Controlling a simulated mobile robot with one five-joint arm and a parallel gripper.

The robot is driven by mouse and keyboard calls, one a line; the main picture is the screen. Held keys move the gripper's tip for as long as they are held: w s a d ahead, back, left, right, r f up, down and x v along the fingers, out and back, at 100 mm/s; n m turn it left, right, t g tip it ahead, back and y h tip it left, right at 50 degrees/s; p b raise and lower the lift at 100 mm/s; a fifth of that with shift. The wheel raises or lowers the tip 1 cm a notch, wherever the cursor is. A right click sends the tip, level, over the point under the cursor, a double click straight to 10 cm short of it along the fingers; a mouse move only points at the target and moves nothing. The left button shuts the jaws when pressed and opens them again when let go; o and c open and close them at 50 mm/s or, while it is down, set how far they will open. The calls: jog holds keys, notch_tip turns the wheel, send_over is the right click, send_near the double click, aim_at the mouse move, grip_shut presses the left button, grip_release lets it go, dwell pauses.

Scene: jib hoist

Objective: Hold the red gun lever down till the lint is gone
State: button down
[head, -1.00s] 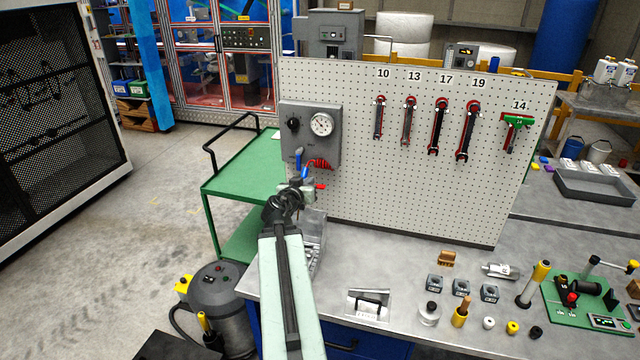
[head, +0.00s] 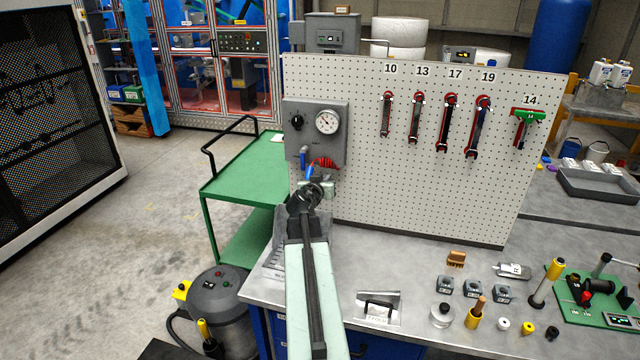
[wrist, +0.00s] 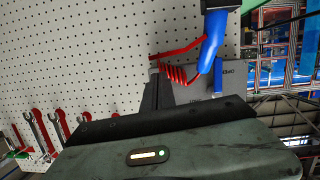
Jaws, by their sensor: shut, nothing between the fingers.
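The blow gun has a blue body (wrist: 212,42) and a thin red lever (wrist: 178,50) in the wrist view. In the head view the blue gun (head: 309,171) hangs below the gauge panel, partly hidden by my wrist. My gripper (wrist: 155,76) is shut and empty. In the wrist view its fingertips are just below the lever's left end, beside the red coiled hose (wrist: 176,74). I cannot tell whether they touch the lever. In the head view my gripper (head: 318,188) is small and in front of the pegboard. No lint can be made out.
The gauge panel (head: 333,145) is on the pegboard (head: 400,190) close behind my gripper. A metal tray (head: 279,258) is partly behind my arm. Sockets (head: 472,287) and tools crowd the bench's right side. A green cart (head: 240,175) stands left.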

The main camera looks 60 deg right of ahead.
jog(key=shift+w+a+f+b, duration=0.15)
jog(key=shift+f, duration=0.25)
jog(key=shift+w+a+f+b, duration=0.1)
jog(key=shift+f+b, duration=0.05)
jog(key=shift+f, duration=0.25)
